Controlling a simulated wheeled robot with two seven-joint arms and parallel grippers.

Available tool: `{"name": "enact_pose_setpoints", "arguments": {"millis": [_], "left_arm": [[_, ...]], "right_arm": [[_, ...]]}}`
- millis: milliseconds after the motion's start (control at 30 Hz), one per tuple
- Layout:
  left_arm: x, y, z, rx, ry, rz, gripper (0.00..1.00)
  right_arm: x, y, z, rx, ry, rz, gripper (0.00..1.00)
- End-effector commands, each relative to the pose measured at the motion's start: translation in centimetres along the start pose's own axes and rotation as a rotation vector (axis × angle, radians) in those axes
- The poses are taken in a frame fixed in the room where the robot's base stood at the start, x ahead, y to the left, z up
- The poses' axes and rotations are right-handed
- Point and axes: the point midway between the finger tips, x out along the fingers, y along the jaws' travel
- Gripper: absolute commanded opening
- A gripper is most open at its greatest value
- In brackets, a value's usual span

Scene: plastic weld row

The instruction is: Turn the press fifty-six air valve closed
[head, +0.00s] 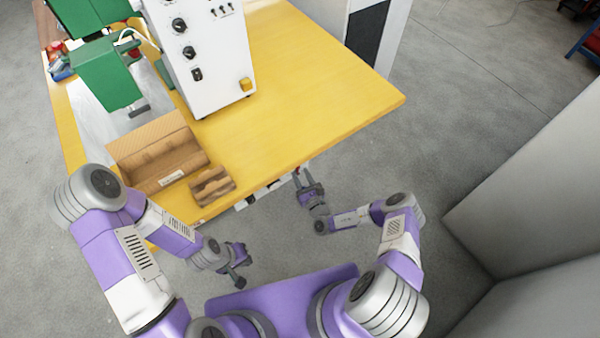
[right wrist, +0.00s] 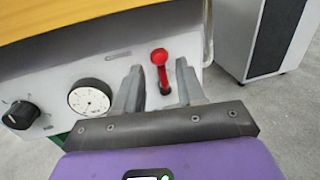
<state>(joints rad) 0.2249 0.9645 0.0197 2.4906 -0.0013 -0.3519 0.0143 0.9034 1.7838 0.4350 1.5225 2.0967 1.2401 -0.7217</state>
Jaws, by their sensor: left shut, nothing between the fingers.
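The red valve lever (right wrist: 162,72) is on the white front panel (right wrist: 115,58) under the yellow bench top. It stands nearly upright, with its round end at the top. My right gripper (right wrist: 159,75) is open, with one finger on each side of the lever in the right wrist view; I see gaps on both sides and cannot tell how deep the lever lies between them. In the head view my right gripper (head: 308,186) is at the bench's front edge, with a bit of red at its tips. My left gripper (head: 238,268) is shut and empty, low in front of the bench.
A round gauge (right wrist: 90,98) and a black knob (right wrist: 20,114) are left of the lever. On the yellow bench (head: 320,95) stand a white control box (head: 210,60), a green press (head: 105,75), a cardboard box (head: 160,155) and a small brown rack (head: 211,186). Floor to the right is clear.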

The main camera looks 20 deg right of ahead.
Motion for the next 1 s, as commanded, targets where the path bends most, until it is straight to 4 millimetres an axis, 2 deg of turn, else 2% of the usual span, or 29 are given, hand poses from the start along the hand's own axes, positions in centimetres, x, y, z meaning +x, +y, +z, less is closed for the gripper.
{"name": "enact_pose_setpoints", "arguments": {"millis": [200, 400, 1000], "left_arm": [[-1.0, 0.4, 0.0, 0.0, 0.0, 0.0, 0.0], [-1.2, 0.5, 0.1, 0.0, 0.0, 0.0, 0.0], [-1.2, 0.5, 0.1, 0.0, 0.0, 0.0, 0.0]], "right_arm": [[-3.9, 0.0, 0.1, 0.003, 0.003, -0.001, 0.39], [-5.7, 0.1, 0.1, 0.001, 0.001, 0.0, 0.39], [-5.8, 0.2, 0.1, 0.001, 0.0, 0.008, 0.39]]}}
